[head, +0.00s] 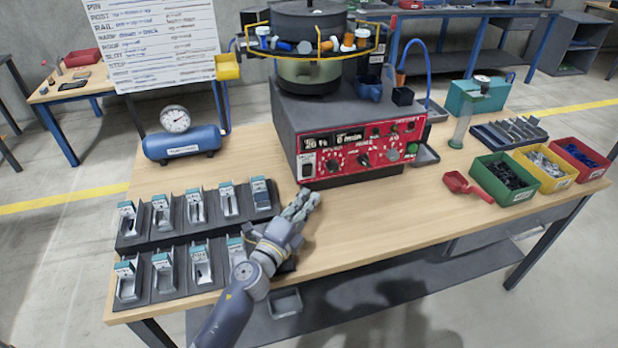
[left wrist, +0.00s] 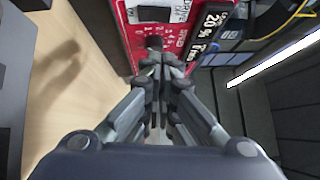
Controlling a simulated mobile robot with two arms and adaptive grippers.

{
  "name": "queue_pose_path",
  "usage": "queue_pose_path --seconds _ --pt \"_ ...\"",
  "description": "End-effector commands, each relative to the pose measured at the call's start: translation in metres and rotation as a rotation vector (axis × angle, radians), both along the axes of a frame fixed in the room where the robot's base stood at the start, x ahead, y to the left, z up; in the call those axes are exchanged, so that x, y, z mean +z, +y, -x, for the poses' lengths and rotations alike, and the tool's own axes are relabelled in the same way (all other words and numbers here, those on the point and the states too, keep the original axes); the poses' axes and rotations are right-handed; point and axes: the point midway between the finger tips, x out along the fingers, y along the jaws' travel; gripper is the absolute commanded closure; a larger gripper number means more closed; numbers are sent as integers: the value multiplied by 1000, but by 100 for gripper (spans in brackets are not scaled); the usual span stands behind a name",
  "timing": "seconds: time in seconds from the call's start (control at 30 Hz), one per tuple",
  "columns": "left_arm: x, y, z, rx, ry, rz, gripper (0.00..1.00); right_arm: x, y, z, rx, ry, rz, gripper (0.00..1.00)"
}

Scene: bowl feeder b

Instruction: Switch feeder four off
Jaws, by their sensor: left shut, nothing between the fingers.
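The bowl feeder (head: 308,65) stands on a dark base with a red control panel (head: 370,152) at the back middle of the table. The panel carries displays, knobs and small switches; it also shows in the left wrist view (left wrist: 150,20). My left gripper (head: 308,198) is shut and empty, just in front of the panel's lower left part. In the left wrist view its fingertips (left wrist: 158,55) point at a dark knob or switch on the panel and partly hide it. I cannot tell whether they touch. My right gripper is not in view.
Two rows of grey trays (head: 180,240) stand left of my arm. A blue air tank with a gauge (head: 182,143) is behind them. Green (head: 503,180), yellow and red bins and a red scoop (head: 465,186) are at right. The table's front middle is clear.

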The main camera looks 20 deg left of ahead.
Motion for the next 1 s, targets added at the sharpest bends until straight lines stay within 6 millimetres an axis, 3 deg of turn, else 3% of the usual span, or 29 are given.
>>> queue_pose_path --seconds 0.17,0.4,0.87,1.0 --pt "4 -7 -33 0 -1 2 100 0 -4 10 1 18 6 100" --pt "7 11 -59 -1 0 0 100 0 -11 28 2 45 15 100" --pt "7 16 -65 -1 0 1 100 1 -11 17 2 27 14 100" --pt "11 16 -66 -1 10 6 100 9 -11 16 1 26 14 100"
